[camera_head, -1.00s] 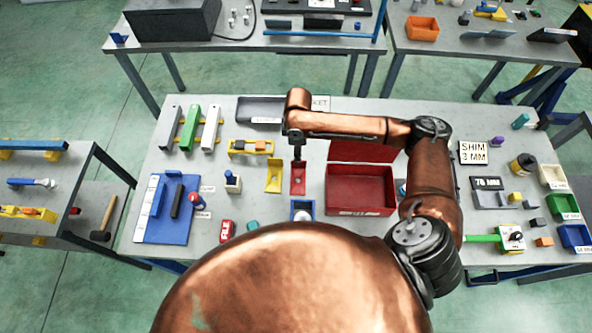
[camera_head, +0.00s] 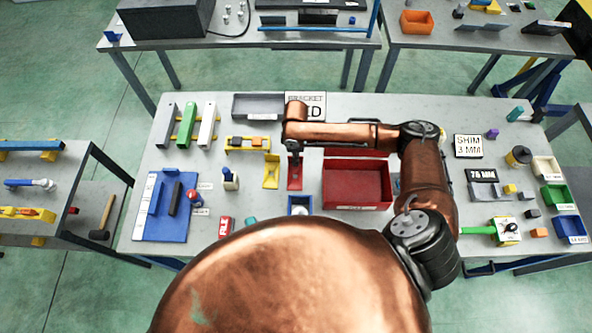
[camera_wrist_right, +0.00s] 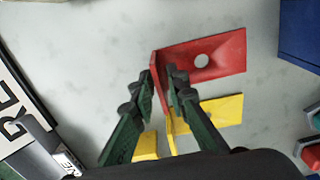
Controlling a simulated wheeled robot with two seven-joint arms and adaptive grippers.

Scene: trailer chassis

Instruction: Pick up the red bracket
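The red bracket (camera_head: 295,181) is on the grey table just left of the red bin. In the right wrist view its flat plate with a round hole (camera_wrist_right: 222,54) points right, and its upright flange stands between my right gripper's fingertips (camera_wrist_right: 161,80). The fingers are close together and appear shut on that flange. In the head view my right gripper (camera_head: 294,158) points down over the bracket, hiding its top part. The bracket seems to rest on the table. My left gripper is in neither view.
A yellow bracket (camera_head: 271,172) stands close beside the red one, and also shows in the right wrist view (camera_wrist_right: 218,110). The red bin (camera_head: 357,186) is to the right. A blue block holder (camera_head: 300,205) is in front.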

